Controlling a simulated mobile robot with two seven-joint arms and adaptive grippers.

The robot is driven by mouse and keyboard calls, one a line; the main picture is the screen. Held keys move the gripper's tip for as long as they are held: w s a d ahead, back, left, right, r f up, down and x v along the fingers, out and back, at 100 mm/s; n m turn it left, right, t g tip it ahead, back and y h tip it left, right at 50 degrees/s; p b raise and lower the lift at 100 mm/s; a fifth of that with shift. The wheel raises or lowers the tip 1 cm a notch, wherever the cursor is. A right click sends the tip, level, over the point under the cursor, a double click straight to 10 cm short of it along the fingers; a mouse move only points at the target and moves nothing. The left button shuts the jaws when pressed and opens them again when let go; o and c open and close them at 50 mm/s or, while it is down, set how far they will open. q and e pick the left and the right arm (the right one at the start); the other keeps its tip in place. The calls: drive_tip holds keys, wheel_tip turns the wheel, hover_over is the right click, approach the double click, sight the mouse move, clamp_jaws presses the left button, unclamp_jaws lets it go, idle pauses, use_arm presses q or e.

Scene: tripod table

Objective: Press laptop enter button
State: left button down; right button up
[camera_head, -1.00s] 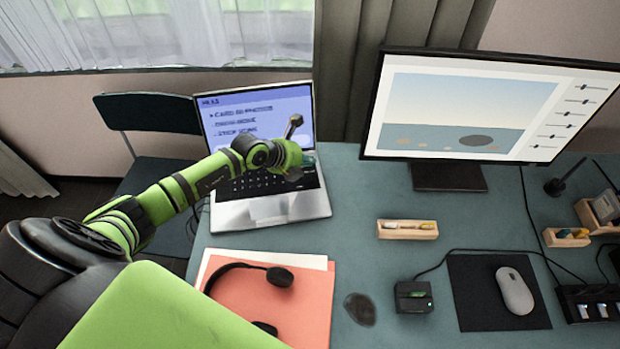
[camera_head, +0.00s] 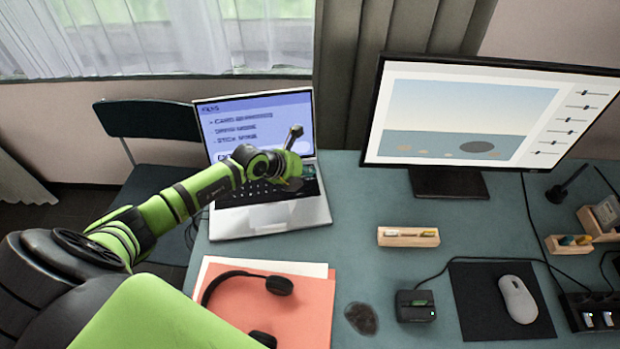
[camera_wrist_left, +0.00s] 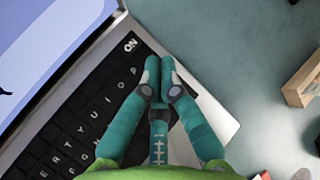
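The laptop (camera_head: 263,222) stands open on the desk, its blue screen (camera_head: 228,121) showing lines of text. In the left wrist view its black keyboard (camera_wrist_left: 83,122) with white letters runs diagonally, with a key marked ON near the top. I cannot make out the enter key; the fingers hide part of the keyboard's right side. My left gripper (camera_head: 292,165) is over the right part of the keyboard. In the left wrist view its teal fingers (camera_wrist_left: 160,72) are together with nothing between them. Whether they touch the keys, I cannot tell. My right gripper is not in view.
A monitor (camera_head: 470,115) stands right of the laptop. Headphones (camera_head: 278,286) lie on orange paper (camera_head: 303,310) in front. A wooden tray (camera_head: 408,237), a dark box (camera_head: 414,306) and a mouse (camera_head: 518,299) are to the right. Bare desk lies between laptop and wooden tray.

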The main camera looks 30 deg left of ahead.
sight(307, 180)
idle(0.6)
use_arm(q)
drive_tip(key=shift+f, duration=0.4)
drive_tip(key=shift+f+b, duration=0.3)
drive_tip(key=shift+b, duration=0.05)
idle(0.3)
idle(0.3)
drive_tip(key=shift+r+p, duration=0.7)
drive_tip(key=shift+p, duration=0.15)
wheel_tip(307, 180, up, 5)
drive_tip(key=p, duration=0.5)
drive_tip(key=shift+r, duration=0.1)
